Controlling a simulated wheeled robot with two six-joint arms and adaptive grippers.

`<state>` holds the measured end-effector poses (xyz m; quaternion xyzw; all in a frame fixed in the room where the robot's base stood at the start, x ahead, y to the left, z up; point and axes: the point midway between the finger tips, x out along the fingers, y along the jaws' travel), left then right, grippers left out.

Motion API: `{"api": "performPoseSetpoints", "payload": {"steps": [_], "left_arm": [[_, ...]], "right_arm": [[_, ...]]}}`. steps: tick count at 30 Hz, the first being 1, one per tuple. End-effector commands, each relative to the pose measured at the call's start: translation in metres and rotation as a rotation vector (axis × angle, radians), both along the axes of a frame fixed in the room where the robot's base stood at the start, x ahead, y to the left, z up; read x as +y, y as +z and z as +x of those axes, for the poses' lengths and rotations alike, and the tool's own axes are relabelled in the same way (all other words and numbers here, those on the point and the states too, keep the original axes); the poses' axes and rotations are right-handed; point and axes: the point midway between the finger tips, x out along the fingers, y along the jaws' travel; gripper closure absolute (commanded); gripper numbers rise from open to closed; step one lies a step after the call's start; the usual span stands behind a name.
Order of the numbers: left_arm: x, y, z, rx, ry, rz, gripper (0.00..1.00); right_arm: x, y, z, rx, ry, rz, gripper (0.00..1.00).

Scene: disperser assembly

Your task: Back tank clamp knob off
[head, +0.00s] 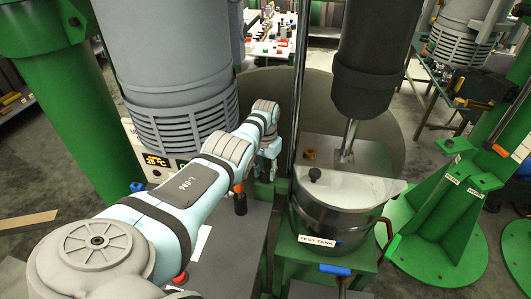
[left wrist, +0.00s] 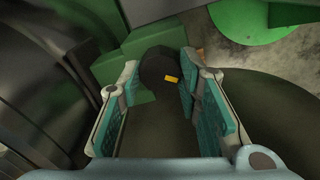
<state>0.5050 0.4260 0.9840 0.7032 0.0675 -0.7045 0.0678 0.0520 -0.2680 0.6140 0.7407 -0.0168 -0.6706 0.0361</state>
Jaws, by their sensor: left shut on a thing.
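A dark round clamp knob with a small yellow mark (left wrist: 156,64) sits between the fingertips of my left gripper in the left wrist view. My left gripper (head: 269,165) reaches behind and left of the tank in the head view, and its fingers are shut on the knob. In the head view the knob is hidden by the gripper and arm. The steel tank (head: 335,222), labelled TEST TANK, stands upright on a green stand with a lid on top. A second dark handle with an orange collar (head: 239,200) stands nearer, left of the tank. My right gripper is not in view.
A vertical metal rod (head: 300,85) stands close right of my left gripper. A grey motor housing (head: 170,70) hangs at left and a dark cylinder (head: 372,55) stands above the tank. A blue-handled valve (head: 335,269) is at the tank's front. Green posts flank the scene.

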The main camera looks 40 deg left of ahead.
Motion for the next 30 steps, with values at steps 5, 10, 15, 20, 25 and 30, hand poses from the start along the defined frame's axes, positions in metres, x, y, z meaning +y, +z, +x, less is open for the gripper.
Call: {"api": "performPoseSetpoints", "payload": {"steps": [5,10,15,20,25,30], "left_arm": [[0.0010,0.0016,0.0008,-0.004,0.155,0.002,0.96],[0.0011,0.0015,0.0011,-0.005,0.282,0.002,0.96],[0.0011,0.0014,0.0011,-0.004,0.374,0.003,0.96],[0.0012,0.0015,0.0012,-0.005,0.425,0.003,0.96],[0.0011,0.0016,0.0014,-0.006,0.449,0.002,0.96],[0.0011,0.0017,0.0016,-0.006,0.454,0.002,0.96]], "right_arm": [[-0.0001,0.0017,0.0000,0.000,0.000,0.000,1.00],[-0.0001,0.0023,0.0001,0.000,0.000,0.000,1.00],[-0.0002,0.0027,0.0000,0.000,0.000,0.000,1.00],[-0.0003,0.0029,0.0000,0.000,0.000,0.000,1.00],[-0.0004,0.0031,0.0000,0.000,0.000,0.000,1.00],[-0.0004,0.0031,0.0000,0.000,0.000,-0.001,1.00]]}}
